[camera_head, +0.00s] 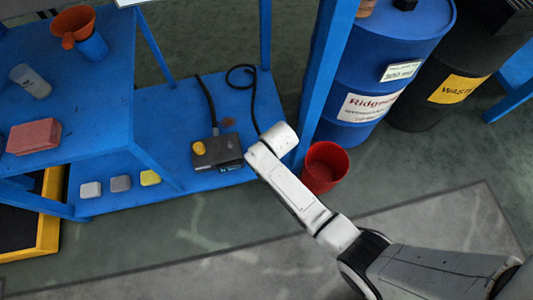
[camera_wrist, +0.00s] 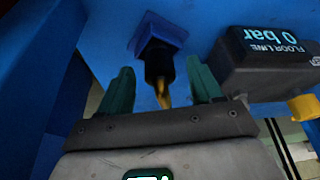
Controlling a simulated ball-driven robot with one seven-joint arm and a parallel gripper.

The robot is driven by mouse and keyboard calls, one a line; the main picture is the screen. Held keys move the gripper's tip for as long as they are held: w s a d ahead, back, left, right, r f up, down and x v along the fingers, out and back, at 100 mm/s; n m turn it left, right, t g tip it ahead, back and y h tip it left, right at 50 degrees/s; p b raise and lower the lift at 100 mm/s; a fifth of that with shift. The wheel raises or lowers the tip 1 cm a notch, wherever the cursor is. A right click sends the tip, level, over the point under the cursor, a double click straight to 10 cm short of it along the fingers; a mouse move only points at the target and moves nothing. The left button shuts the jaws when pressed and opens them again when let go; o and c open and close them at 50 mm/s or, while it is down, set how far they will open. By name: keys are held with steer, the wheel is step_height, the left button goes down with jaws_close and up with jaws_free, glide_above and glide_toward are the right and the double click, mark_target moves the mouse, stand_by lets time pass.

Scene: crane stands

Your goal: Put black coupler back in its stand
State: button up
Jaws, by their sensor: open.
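In the wrist view, a black coupler (camera_wrist: 158,62) with a brass-coloured tip sits at a square blue holder (camera_wrist: 160,34) on a blue surface. I take this holder for its stand. My gripper (camera_wrist: 160,72) is open. Its two green fingers stand one on each side of the coupler, with a visible gap on both sides, so it is not gripped. How deep the coupler sits in the holder is hard to tell. In the head view my arm's end hides the gripper, and I cannot make out the coupler there.
A dark box reading "FLOOR LINE 0 bar" (camera_wrist: 265,62) with a yellow knob (camera_wrist: 303,107) is close on the right. In the head view it stands on the blue lower shelf (camera_head: 160,110), with a black hose (camera_head: 207,100). A red bucket (camera_head: 324,167) and blue drum (camera_head: 378,75) are nearby.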

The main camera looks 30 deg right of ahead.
stand_by(0.3)
steer(key=p+v, duration=0.5)
steer(key=p, duration=0.1)
stand_by(0.4)
steer(key=p+v, duration=0.6)
steer(key=v, duration=0.4)
steer(key=shift+r, duration=0.35)
steer(key=shift+s, duration=0.2)
